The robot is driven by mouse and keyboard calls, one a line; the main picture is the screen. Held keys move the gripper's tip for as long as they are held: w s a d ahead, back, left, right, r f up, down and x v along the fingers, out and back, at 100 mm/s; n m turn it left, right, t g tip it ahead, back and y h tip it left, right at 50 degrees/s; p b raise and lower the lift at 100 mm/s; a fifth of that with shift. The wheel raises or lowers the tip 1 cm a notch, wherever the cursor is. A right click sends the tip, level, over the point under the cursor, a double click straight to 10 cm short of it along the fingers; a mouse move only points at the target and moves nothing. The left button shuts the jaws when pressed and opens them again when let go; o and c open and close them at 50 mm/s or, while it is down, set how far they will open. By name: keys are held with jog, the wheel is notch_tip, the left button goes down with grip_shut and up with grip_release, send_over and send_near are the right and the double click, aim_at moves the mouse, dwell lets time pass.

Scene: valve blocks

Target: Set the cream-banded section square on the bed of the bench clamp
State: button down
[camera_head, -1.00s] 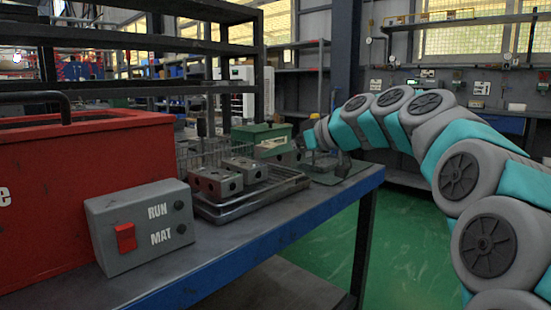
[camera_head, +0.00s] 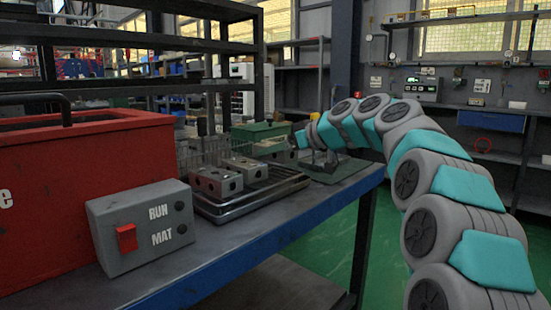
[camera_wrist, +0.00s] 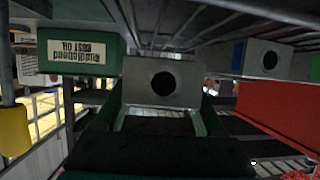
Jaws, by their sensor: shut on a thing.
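A grey block with a round dark hole (camera_wrist: 162,82) sits between the fingers of my gripper in the wrist view. My gripper (camera_wrist: 162,108) is shut on it. No cream band shows on the visible face, so I cannot confirm its marking. In the head view, a grey block (camera_head: 278,153) shows beside my gripper (camera_head: 296,143), in front of the green box. What looks like the bench clamp (camera_head: 334,158) stands on a dark green mat (camera_head: 330,174) at the bench's far right end, partly hidden by my arm.
A tray (camera_head: 235,210) holds grey blocks with holes (camera_head: 217,181). The green box (camera_head: 262,131) stands behind it; its label shows in the wrist view (camera_wrist: 80,52). A blue-banded block (camera_wrist: 258,59) is to the right there. A grey switch box (camera_head: 143,230) and red case (camera_head: 85,190) occupy the near left.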

jog(key=shift+f+b, duration=0.35)
jog(key=shift+f, duration=0.8)
jog(key=shift+f, duration=0.2)
grip_release()
jog(key=shift+r+p, duration=0.15)
jog(key=shift+p, duration=0.2)
